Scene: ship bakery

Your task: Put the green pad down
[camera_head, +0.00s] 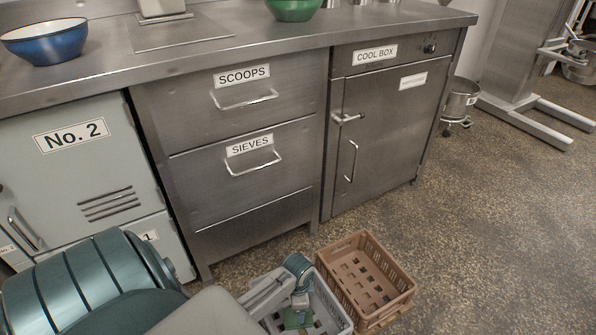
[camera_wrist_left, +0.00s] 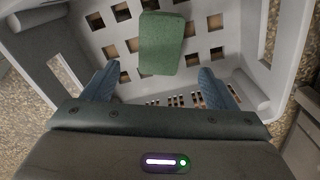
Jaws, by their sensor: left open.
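The green pad (camera_wrist_left: 162,44) lies flat on the slotted floor of a light grey crate (camera_wrist_left: 246,20) in the left wrist view. In the head view the pad (camera_head: 297,318) shows partly at the bottom, inside the grey crate (camera_head: 335,309). My left gripper (camera_wrist_left: 154,84) is open above the crate, its two blue fingers spread wide with nothing between them. The pad lies ahead of the fingertips and looks apart from them. In the head view my left gripper (camera_head: 299,298) reaches down into the crate. My right gripper is not in view.
A brown crate (camera_head: 349,240) stands on the floor right beside the grey crate. Behind are the scoops drawer (camera_head: 290,113), sieves drawer (camera_head: 210,185) and cool box (camera_head: 385,140), all shut. A blue bowl (camera_head: 45,45) stands on the counter.

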